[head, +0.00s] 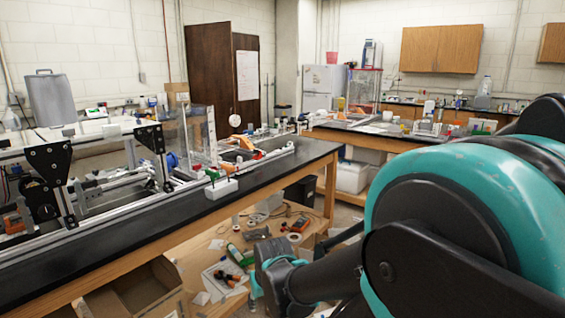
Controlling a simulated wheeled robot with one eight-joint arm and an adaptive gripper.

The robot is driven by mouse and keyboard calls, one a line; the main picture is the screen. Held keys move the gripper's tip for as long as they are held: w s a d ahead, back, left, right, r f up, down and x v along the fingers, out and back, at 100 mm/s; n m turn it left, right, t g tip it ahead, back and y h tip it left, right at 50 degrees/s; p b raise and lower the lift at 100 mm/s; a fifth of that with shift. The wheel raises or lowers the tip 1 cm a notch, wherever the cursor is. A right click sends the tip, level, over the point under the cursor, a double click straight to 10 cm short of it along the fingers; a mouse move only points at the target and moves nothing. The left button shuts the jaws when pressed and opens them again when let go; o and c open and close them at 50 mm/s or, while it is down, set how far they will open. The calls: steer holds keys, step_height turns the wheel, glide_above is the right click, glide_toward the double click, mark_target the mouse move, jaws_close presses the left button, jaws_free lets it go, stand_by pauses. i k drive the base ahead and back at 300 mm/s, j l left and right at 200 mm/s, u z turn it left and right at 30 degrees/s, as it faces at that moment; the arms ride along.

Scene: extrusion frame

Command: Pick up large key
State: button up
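I cannot make out a large key in the head view. My arm fills the right side and reaches down to the lower middle, in front of the shelf under the bench. My gripper's fingers do not show, and my arm hides part of the shelf and floor.
A long black-topped bench (130,255) carries an aluminium extrusion frame (95,222) with black brackets. Its wooden lower shelf (190,252) holds tools, tape and a cardboard box (140,292). A second bench (375,141) stands behind.

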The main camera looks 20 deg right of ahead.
mark_target(228, 168)
steer(key=z, duration=0.25)
steer(key=i+l, duration=0.1)
steer(key=i, duration=0.35)
steer(key=i+l+u, duration=0.1)
steer(key=i, duration=0.3)
steer(key=i+l+u, duration=0.1)
steer(key=i, duration=0.3)
steer(key=i+l, duration=0.25)
steer(key=i, duration=0.2)
